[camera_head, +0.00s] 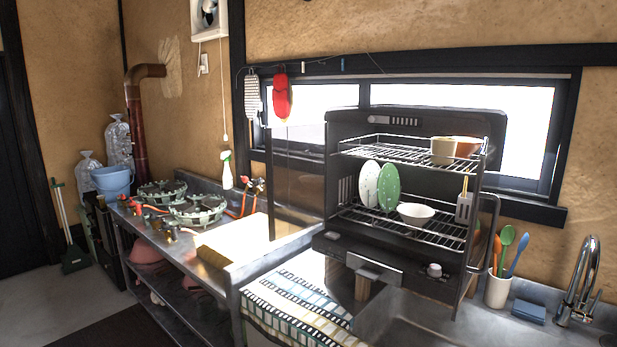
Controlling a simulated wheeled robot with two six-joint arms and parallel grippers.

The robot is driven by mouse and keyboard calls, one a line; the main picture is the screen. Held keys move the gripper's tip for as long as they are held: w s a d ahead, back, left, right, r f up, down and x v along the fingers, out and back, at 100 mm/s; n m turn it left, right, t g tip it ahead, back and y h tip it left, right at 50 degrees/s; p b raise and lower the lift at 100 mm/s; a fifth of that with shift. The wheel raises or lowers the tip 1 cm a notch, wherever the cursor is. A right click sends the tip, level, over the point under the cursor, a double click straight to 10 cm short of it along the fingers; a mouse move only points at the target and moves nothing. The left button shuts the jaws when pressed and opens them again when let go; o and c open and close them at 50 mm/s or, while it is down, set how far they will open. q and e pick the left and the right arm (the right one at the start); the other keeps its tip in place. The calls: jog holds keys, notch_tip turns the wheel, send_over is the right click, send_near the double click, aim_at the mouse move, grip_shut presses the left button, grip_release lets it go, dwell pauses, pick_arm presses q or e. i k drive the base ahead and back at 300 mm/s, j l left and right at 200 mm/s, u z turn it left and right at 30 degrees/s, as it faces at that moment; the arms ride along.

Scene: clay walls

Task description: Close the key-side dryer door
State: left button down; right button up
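A black dish dryer (337,223) stands on the counter by the window, its front uncovered so the wire racks inside show. A clear panel with a thin dark edge (298,180) stands out at its left side and looks like an open door. A dark-framed panel with a rounded corner (494,212) stands at its right side and may be the other door, also open. I cannot make out a key, so I cannot tell which side is the key side. A round white knob (434,270) is on the front base. Neither of my grippers is in view.
The racks hold a white plate (370,183), a green plate (389,187), a white bowl (416,214) and cups (443,151). A utensil cup (497,290) and faucet (581,280) stand right. A patterned cloth (300,308) lies in front; gas burners (197,210) are left.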

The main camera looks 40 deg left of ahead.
aim_at(296, 156)
jog(key=i+j+z, duration=0.15)
jog(key=j, duration=0.45)
jog(key=j+z, duration=0.15)
jog(key=j, duration=0.45)
jog(key=j+z, duration=0.1)
jog(key=j, duration=0.5)
jog(key=j+z, duration=0.15)
jog(key=j, duration=0.45)
jog(key=j+z, duration=0.15)
jog(key=j, duration=0.45)
jog(key=k+j+z, duration=0.15)
jog(key=j, duration=0.45)
jog(key=j+z, duration=0.1)
jog(key=j, duration=0.55)
jog(key=k+j+z, duration=0.15)
jog(key=j, duration=0.4)
